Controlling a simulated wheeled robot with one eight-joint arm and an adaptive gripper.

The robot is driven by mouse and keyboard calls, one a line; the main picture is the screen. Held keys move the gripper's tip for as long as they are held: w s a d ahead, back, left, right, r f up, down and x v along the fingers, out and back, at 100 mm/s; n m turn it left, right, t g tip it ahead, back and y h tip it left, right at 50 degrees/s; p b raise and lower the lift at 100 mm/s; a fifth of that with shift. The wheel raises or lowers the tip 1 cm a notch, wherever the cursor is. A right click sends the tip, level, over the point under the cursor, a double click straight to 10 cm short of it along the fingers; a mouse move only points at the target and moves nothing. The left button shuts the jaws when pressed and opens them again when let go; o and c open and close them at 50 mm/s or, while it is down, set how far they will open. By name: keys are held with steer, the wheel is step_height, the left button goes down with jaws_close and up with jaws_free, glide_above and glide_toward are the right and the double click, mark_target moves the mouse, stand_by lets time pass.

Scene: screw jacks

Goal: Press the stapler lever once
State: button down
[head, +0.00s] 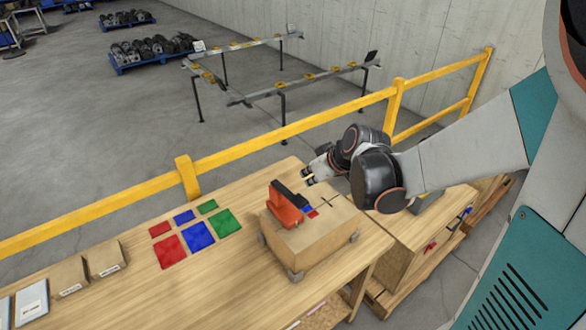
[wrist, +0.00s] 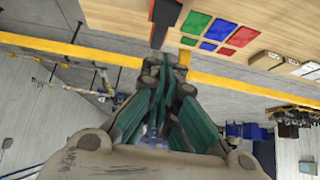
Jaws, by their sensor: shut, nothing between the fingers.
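A red stapler (head: 285,208) with a black lever (head: 289,193) stands on top of a cardboard box (head: 312,248). My gripper (head: 306,178) is just behind and to the right of the stapler in the head view, at about the height of the lever or a little above. In the wrist view the fingers of my gripper (wrist: 172,66) are together and empty. The dark end of the lever (wrist: 167,12) shows at the top edge there, beyond the fingertips and apart from them in the picture. Any contact with the lever cannot be told.
The box stands on a wooden table (head: 130,285). Red, blue and green mats (head: 198,236) lie left of it. Brown packages (head: 105,258) are further left. A yellow rail (head: 290,131) runs behind the table.

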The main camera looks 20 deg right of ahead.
steer(key=b, duration=0.4)
glide_above(294, 196)
steer(key=s, duration=0.3)
steer(key=f, duration=0.4)
steer(key=d+f, duration=0.1)
steer(key=shift+w+f, duration=0.1)
steer(key=shift+f, duration=0.3)
step_height(294, 196, down, 2)
steer(key=shift+f+b, duration=0.15)
steer(key=shift+b, duration=0.4)
steer(key=shift+f+b, duration=0.4)
steer(key=shift+f, duration=0.3)
